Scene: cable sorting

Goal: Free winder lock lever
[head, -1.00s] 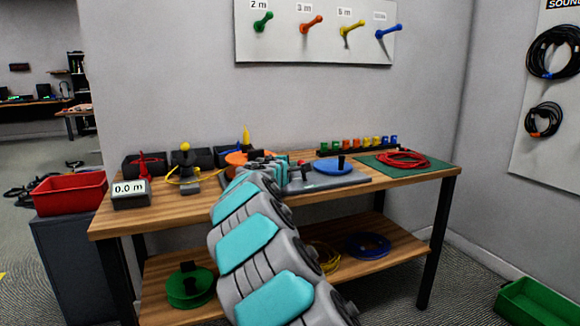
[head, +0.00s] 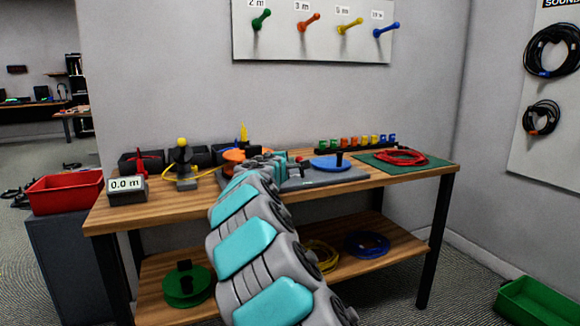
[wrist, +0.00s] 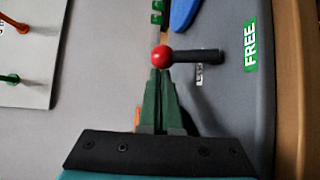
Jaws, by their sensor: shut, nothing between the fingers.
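The winder is a grey base (head: 345,177) on the bench with a blue disc (head: 331,164) on top. In the wrist view its lock lever is a dark rod (wrist: 205,57) with a red ball (wrist: 162,57) at its left end. A green FREE label (wrist: 250,46) lies right of the rod, and a pale label (wrist: 199,76), partly hidden, lies just below it. My gripper (wrist: 160,76) has green fingers, shut and empty, with the tips right at the red ball. I cannot tell whether they touch. In the head view my arm hides the gripper.
A length display (head: 126,190) and a yellow-knobbed device (head: 182,160) stand on the bench's left side. A row of coloured clips (head: 355,142) stands behind the winder. A red cable coil (head: 400,156) lies on a green mat (head: 440,163) at right.

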